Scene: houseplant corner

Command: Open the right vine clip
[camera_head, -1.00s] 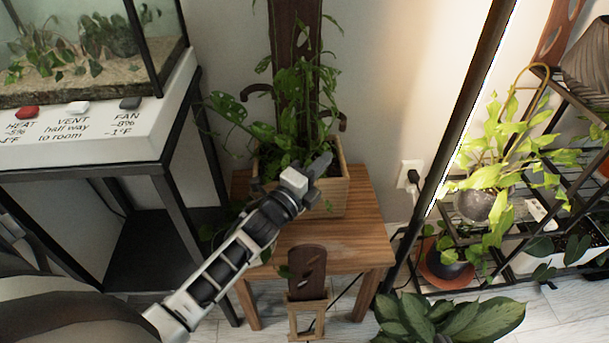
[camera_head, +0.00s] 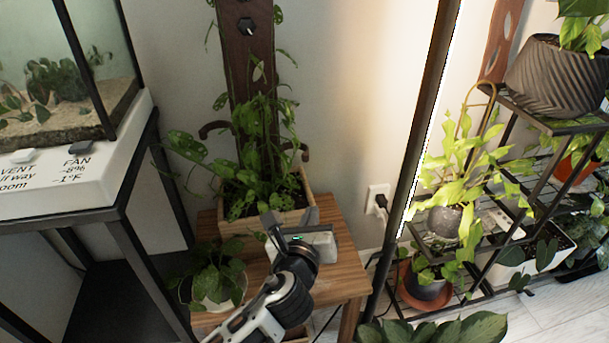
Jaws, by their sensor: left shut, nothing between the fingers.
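The right vine clip (camera_head: 304,150) looks like a small dark brown hook at the right side of the tall brown board (camera_head: 249,75). A similar left clip (camera_head: 212,129) curves out on the other side. A leafy vine (camera_head: 255,150) climbs the board from a wooden planter (camera_head: 235,226). Leaves partly cover the right clip's base, and I cannot tell whether it is closed. My left gripper (camera_head: 291,225) is shut and empty in front of the planter's right side, below the right clip and apart from it. My right gripper is not in view.
The planter stands on a wooden table (camera_head: 345,262). A white pot (camera_head: 215,290) with a leafy plant is at the table's left. A terrarium stand (camera_head: 110,160) is at left. A dark pole (camera_head: 415,130) and a plant rack (camera_head: 520,230) stand at right.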

